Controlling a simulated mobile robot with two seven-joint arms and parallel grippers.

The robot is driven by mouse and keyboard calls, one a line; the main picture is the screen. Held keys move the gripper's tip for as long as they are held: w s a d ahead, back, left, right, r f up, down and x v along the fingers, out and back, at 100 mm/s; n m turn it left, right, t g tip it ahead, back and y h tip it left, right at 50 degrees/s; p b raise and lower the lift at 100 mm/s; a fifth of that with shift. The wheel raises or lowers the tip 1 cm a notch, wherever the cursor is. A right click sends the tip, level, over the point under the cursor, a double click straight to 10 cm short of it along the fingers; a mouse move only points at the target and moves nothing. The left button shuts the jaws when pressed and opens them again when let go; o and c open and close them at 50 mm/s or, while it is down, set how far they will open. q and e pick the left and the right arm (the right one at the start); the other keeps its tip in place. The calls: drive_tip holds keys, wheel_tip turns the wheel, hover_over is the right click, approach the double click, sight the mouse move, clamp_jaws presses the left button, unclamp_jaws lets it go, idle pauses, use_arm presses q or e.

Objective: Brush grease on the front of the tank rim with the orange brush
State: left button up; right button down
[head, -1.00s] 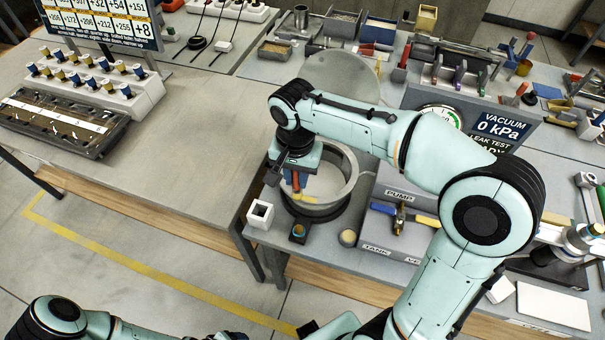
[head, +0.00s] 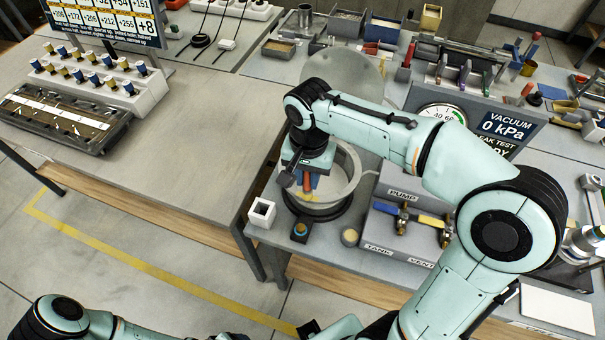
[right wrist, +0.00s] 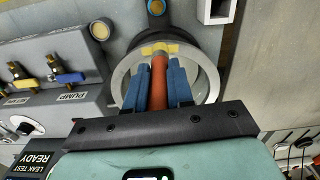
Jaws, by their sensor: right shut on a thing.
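The tank (head: 355,178) is a round vessel with a pale rim and dark base, at the front left of the right-hand bench. It shows as a ring in the right wrist view (right wrist: 212,82). My right gripper (head: 308,184) is over the tank, pointing down, its blue fingers (right wrist: 158,84) shut on the orange brush (right wrist: 159,76). In the head view the arm partly hides the tank and brush. My left gripper does not show clearly.
A small dark pot (head: 300,231) and a white square holder (head: 262,212) stand before the tank. The pump and vent valve box (head: 400,235) and a round cap (head: 350,237) are to the right. The left table (head: 190,130) has clear room.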

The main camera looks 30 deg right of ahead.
drive_tip(key=shift+s+d, duration=0.1)
drive_tip(key=shift+d, duration=0.05)
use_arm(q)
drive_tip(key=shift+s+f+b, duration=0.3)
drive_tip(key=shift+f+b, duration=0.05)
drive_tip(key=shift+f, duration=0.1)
use_arm(e)
drive_tip(key=shift+s+d, duration=0.7)
drive_tip(key=shift+s, duration=0.2)
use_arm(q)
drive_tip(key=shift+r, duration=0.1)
use_arm(e)
drive_tip(key=shift+w+a, duration=0.1)
drive_tip(key=shift+w, duration=0.05)
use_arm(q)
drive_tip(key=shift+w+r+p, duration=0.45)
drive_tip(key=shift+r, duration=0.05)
use_arm(e)
drive_tip(key=shift+w+a, duration=0.75)
drive_tip(key=shift+w, duration=0.2)
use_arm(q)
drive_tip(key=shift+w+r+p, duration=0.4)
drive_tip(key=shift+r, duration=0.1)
use_arm(e)
drive_tip(key=shift+w+a, duration=0.8)
drive_tip(key=shift+w, duration=0.05)
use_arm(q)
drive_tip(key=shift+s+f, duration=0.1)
use_arm(e)
drive_tip(key=shift+s+d, duration=0.15)
